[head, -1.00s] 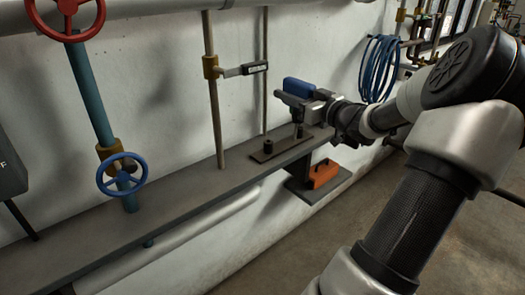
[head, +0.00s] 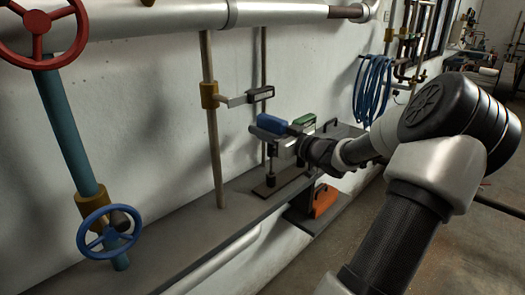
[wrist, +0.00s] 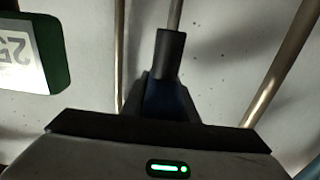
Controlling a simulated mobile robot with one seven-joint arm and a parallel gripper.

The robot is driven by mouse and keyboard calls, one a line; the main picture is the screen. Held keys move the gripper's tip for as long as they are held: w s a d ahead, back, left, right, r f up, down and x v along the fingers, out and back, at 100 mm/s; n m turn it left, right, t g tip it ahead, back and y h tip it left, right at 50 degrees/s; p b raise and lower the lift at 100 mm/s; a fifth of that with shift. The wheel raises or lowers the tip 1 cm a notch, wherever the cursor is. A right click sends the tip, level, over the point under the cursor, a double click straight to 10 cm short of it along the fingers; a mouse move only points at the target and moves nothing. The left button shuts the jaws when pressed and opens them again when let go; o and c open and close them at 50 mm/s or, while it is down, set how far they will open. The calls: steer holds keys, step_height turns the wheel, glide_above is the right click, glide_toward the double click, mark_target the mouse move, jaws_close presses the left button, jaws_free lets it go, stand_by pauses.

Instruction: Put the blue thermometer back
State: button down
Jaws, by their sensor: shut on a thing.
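The blue thermometer (head: 271,123) is in my gripper (head: 272,138), above the wall shelf. In the wrist view its dark blue body (wrist: 168,100) shows beyond the dark gripper bar, with a black stem or end pointing away. The fingertips are hard to make out in both views. A green instrument (head: 303,120) stands just right of my gripper; in the wrist view it (wrist: 50,50) shows a pale display with upside-down digits. A dark base plate (head: 277,185) lies on the shelf below my gripper.
A grey bracket arm (head: 240,100) sticks out from a brass-collared pipe (head: 210,95) left of my gripper. Thin upright pipes stand close behind. An orange object (head: 323,200) sits on a lower ledge. Blue (head: 97,230) and red valve wheels are at left. The shelf (head: 190,235) between is clear.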

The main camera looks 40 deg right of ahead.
steer(key=shift+f+b, duration=0.7)
steer(key=shift+f, duration=1.35)
steer(key=shift+f, duration=0.15)
steer(key=c, duration=1.4)
jaws_free()
steer(key=shift+r, duration=0.25)
steer(key=s+p, duration=0.3)
steer(key=s, duration=0.9)
steer(key=shift+d, duration=0.15)
